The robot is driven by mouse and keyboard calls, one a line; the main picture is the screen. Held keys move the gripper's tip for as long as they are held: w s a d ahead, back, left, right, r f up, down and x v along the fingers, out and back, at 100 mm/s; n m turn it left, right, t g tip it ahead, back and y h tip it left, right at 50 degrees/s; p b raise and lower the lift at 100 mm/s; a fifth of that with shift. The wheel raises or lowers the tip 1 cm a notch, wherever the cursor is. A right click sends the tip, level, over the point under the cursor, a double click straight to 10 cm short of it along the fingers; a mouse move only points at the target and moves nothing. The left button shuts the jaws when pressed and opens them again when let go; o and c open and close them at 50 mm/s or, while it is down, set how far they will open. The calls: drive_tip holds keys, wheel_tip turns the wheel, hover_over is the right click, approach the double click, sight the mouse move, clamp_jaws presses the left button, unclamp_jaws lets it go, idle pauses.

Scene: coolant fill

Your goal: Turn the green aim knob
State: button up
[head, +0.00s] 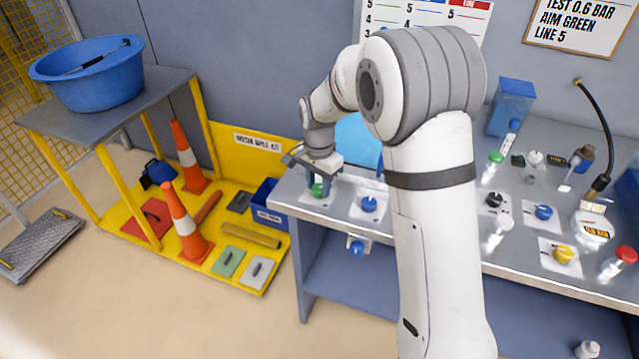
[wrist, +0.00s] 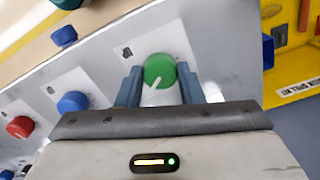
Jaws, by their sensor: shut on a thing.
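The green aim knob (wrist: 160,70) sits on a white plate on the grey bench top, with a white pointer mark on its face. In the wrist view it lies between the two blue fingers of my gripper (wrist: 160,84), which is shut on it. In the head view my gripper (head: 318,178) is over the bench's left end, with a bit of the green knob (head: 317,189) showing beneath it. The knob's far side and the exact finger contact are partly hidden.
A yellow knob (head: 563,254) and bottles stand farther right. A yellow spill station (head: 262,172) with cones is left. A sign (head: 578,22) reads "AIM GREEN".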

sight(318, 188)
drive_tip(key=o, duration=1)
drive_tip(key=shift+r, duration=3.9)
